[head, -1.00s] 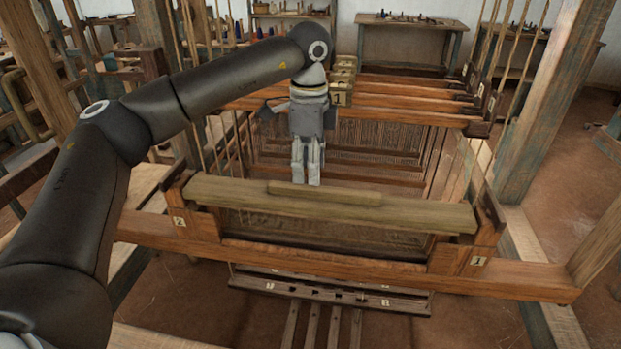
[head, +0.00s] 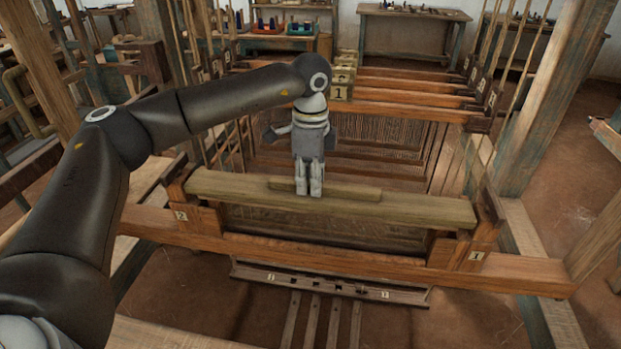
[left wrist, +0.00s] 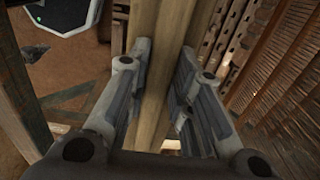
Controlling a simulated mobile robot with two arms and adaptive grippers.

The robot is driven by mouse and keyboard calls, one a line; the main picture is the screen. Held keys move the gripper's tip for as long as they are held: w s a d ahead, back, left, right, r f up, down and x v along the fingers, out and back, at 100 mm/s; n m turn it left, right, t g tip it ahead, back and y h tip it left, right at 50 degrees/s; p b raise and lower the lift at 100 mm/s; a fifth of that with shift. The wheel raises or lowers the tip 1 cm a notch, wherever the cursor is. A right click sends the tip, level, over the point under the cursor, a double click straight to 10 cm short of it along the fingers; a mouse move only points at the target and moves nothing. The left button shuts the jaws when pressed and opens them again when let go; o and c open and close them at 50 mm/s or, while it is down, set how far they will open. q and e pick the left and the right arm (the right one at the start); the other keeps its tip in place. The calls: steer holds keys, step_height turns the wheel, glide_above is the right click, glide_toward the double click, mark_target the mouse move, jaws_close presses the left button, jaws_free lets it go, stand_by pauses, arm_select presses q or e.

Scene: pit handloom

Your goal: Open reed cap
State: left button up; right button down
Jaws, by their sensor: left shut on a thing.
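The reed cap (head: 400,208) is a long pale wooden beam with a thinner raised strip (head: 345,192) along its top. It lies across the front of the loom in the head view, over the reed (head: 330,229). My left gripper (head: 308,192) points down at the middle of the cap and is shut on the raised strip. In the left wrist view the wooden piece (left wrist: 157,70) runs between the two fingers, one finger on each side. The fingertips hide part of the strip. My right gripper is in neither view.
The loom's front beam (head: 350,262) runs below the cap, with upright side pieces numbered 2 (head: 180,216) and 1 (head: 476,256). Behind are heddle frames (head: 410,95). Treadles (head: 315,325) lie below. A thick post (head: 555,95) stands at the right.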

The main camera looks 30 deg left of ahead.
arm_select(q)
jaws_close()
steer(key=shift+w+a+r+g+p, duration=0.1)
steer(key=shift+w+r+g+p, duration=0.4)
steer(key=shift+p, duration=0.65)
steer(key=g+p, duration=0.1)
steer(key=w+g+h+p, duration=0.1)
steer(key=p, duration=0.1)
steer(key=shift+a+r, duration=0.15)
steer(key=shift+r, duration=0.05)
steer(key=shift+w+a+g+p, duration=0.1)
steer(key=shift+w+g+p, duration=0.2)
steer(key=shift+g, duration=0.3)
steer(key=shift+w+a+g, duration=0.1)
steer(key=shift+w+g, duration=0.15)
steer(key=shift+g, duration=0.15)
steer(key=shift+r+h, duration=0.1)
steer(key=shift+h, duration=0.2)
